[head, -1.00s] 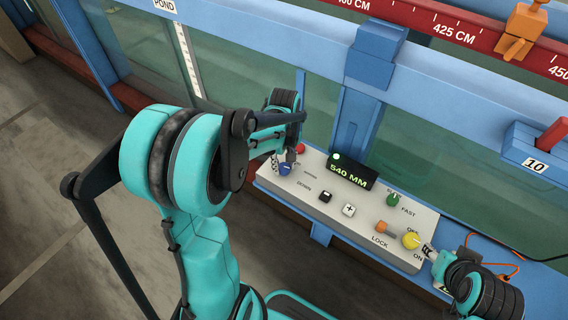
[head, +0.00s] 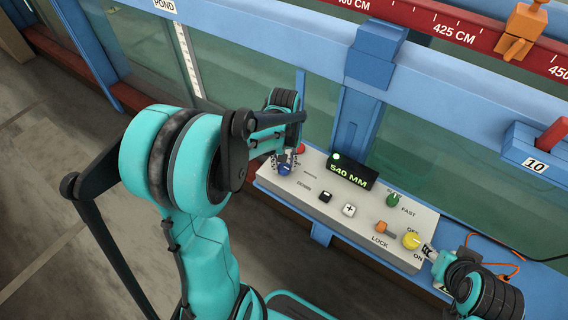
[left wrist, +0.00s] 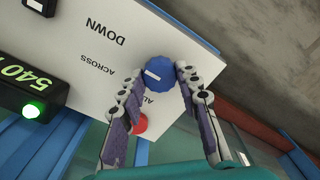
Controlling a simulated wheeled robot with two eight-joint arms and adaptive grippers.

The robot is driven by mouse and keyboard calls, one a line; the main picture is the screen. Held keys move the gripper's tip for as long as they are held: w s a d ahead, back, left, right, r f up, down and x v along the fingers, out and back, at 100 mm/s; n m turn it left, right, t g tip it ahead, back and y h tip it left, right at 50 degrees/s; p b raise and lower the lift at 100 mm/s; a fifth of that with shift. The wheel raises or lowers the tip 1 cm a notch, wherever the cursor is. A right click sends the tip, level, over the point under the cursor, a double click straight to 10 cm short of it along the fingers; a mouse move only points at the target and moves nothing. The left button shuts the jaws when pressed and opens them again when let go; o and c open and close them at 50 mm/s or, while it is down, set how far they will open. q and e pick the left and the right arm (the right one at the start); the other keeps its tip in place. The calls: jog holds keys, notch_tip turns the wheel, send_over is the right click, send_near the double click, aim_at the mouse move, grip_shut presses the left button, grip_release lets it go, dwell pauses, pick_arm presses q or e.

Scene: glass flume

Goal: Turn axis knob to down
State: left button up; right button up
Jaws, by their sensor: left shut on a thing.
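The blue axis knob (head: 284,169) sits at the left end of the white control panel. In the left wrist view the knob (left wrist: 160,73) has a white pointer mark facing left, roughly towards ACROSS; DOWN is printed further up. My left gripper (head: 285,161) is shut on the knob, with one finger on each side in the left wrist view (left wrist: 160,76). The label beside the left finger is partly hidden. My right gripper (head: 429,250) is at the panel's right end, close to the yellow knob (head: 411,241); its jaw opening is too small to read.
A red button (head: 301,149) is close beside the left gripper. The panel (head: 325,217) also carries a 540 MM display (head: 353,171), black and white buttons, a green knob (head: 393,200) and an orange lock switch (head: 384,229). The flume's blue frame and glass stand behind.

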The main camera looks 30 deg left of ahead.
aim_at(284, 166)
pick_arm(q)
jog(key=o, duration=1.2)
jog(key=shift+c, duration=0.2)
notch_tip(284, 166, up, 12)
